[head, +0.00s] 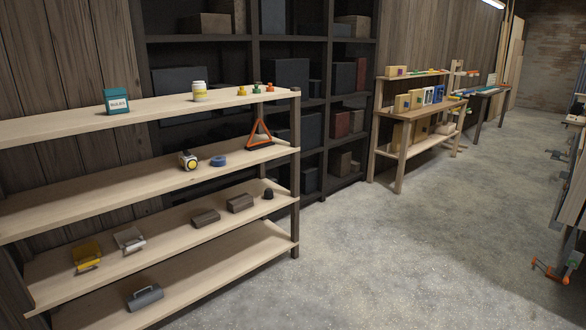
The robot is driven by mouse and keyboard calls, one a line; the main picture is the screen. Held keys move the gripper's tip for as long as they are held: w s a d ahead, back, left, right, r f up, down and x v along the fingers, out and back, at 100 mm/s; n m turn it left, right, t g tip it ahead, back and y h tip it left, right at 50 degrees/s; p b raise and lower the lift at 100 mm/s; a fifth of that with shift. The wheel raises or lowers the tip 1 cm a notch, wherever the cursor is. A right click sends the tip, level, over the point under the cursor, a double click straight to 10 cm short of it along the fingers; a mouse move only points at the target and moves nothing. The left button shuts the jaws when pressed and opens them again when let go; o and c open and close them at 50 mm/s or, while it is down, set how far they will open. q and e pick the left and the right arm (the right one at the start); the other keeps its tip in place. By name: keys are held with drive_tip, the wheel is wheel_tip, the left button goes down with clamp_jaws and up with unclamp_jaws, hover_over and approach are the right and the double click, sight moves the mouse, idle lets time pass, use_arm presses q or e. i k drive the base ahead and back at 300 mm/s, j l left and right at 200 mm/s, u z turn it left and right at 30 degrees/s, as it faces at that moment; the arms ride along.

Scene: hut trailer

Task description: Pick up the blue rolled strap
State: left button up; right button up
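The blue rolled strap (219,161) is a small flat blue ring in the head view. It lies on the second shelf from the top of the light wooden shelf unit (130,184), left of the middle of the picture. A yellow, black and white round item (187,160) sits close to its left. An orange and black warning triangle (259,135) stands to its right, near the shelf's right end. Neither of my grippers shows in this view.
The top shelf holds a teal box (117,101) and a white jar (199,91). Lower shelves hold brown blocks (240,203) and a grey item (146,296). Dark shelving (252,45) stands behind. Concrete floor (390,250) is open to the right. An orange clamp (549,270) shows far right.

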sight(217, 161)
drive_tip(key=i+u, duration=0.1)
drive_tip(key=i, duration=0.45)
drive_tip(key=i+l, duration=0.1)
drive_tip(key=i, duration=0.45)
drive_tip(key=i+u, duration=0.15)
drive_tip(key=i, duration=0.4)
drive_tip(key=i+l+u, duration=0.1)
drive_tip(key=i, duration=0.4)
drive_tip(key=l, duration=0.1)
